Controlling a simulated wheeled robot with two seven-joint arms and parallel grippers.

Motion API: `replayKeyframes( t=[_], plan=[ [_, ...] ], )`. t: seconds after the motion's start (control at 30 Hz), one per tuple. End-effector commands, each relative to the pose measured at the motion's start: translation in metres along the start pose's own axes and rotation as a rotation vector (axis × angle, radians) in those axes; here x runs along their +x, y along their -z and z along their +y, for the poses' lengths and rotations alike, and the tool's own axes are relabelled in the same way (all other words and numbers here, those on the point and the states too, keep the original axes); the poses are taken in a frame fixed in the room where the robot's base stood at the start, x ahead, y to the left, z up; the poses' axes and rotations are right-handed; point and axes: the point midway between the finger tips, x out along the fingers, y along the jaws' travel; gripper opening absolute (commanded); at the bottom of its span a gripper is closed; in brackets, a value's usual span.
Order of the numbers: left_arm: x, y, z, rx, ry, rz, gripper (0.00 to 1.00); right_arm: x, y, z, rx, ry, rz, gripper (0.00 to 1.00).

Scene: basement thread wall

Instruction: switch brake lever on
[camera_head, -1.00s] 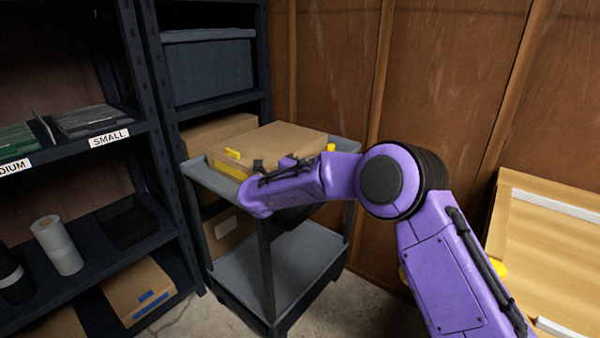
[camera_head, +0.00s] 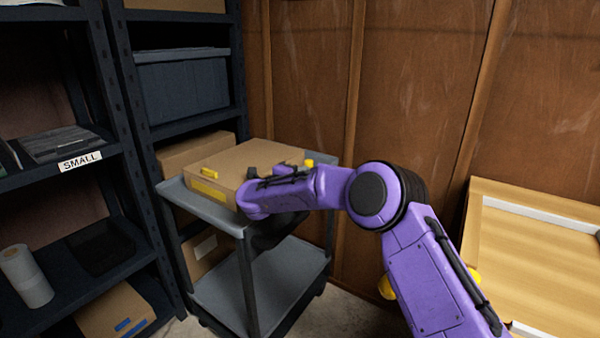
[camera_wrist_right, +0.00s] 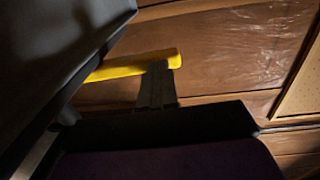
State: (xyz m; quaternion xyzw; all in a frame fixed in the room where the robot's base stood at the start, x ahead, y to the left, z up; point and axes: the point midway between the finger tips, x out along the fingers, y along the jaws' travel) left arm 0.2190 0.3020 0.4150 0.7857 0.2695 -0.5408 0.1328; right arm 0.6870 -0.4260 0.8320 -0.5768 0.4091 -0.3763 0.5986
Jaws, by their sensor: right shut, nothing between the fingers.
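My right arm reaches in from the right in the head view, its purple forearm lying over the near edge of the grey cart (camera_head: 235,318). My right gripper (camera_wrist_right: 158,72) shows in the right wrist view as a narrow dark grey piece, shut and empty. A yellow bar (camera_wrist_right: 115,70) lies at its tip, seeming to touch or overlap it. I cannot tell whether this bar is the brake lever, and no lever is clear in the head view. The forearm hides part of the cart. My left gripper is not in view.
A cardboard box (camera_head: 245,160) with yellow parts sits on the cart's top. Dark shelves (camera_head: 125,150) stand close on the left. A wooden wall (camera_head: 420,80) is behind, and a pale wooden panel (camera_head: 540,260) stands at the right.

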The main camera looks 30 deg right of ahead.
Motion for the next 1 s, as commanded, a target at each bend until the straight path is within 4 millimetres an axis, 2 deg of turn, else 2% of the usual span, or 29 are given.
replayKeyframes(
  t=[0.03, 0.23, 0.6, 0.8, 1.0],
  plan=[
    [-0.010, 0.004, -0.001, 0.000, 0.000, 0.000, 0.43, 0.004, 0.001, -0.007, 0.002, -0.023, 0.003, 0.00],
    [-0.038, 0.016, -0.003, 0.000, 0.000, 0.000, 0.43, 0.023, 0.001, -0.016, 0.003, -0.163, 0.003, 0.00],
    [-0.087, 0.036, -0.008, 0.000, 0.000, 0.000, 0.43, 0.062, 0.005, -0.013, 0.003, -0.462, 0.004, 0.00],
    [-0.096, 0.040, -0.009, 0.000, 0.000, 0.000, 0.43, 0.077, 0.008, -0.005, 0.001, -0.576, 0.002, 0.00],
    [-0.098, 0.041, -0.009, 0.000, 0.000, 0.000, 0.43, 0.085, 0.011, -0.001, 0.000, -0.569, 0.001, 0.00]
  ],
)
